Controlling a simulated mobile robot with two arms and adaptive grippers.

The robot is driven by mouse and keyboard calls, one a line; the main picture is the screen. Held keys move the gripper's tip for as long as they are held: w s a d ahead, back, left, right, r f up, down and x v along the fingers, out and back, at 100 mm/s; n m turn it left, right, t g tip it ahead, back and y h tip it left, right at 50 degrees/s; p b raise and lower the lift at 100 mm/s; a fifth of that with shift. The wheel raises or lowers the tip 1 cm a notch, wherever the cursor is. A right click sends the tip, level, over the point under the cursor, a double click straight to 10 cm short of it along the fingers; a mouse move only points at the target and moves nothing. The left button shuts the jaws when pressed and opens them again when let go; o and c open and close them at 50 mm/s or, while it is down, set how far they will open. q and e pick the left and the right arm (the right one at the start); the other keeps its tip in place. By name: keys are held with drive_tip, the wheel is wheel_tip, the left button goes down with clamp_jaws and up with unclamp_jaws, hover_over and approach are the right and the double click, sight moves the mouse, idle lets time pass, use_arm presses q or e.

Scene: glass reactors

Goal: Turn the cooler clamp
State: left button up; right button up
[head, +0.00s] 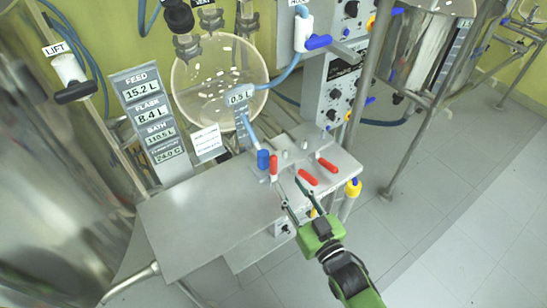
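Several clamps with red handles sit on the right part of the metal bench. One red handle (273,168) stands upright at the left, next to a blue fitting. Two others lie tilted: a middle red handle (307,177) and a right red handle (328,165). No readable label tells which is the cooler clamp. My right gripper (287,183) reaches in from the lower right, its two fingers apart around empty space near the upright and middle handles. I cannot tell whether a finger touches a clamp. My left gripper is out of view.
The metal bench (205,215) is bare at the left. A display column (150,115) and a round glass vessel (218,80) stand behind it. A control panel (342,90) rises behind the clamps. Metal frame legs stand at the right; grey floor there is open.

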sight(275, 163)
drive_tip(key=p+x, duration=0.1)
drive_tip(key=x, duration=1)
drive_tip(key=shift+w, duration=0.1)
clamp_jaws()
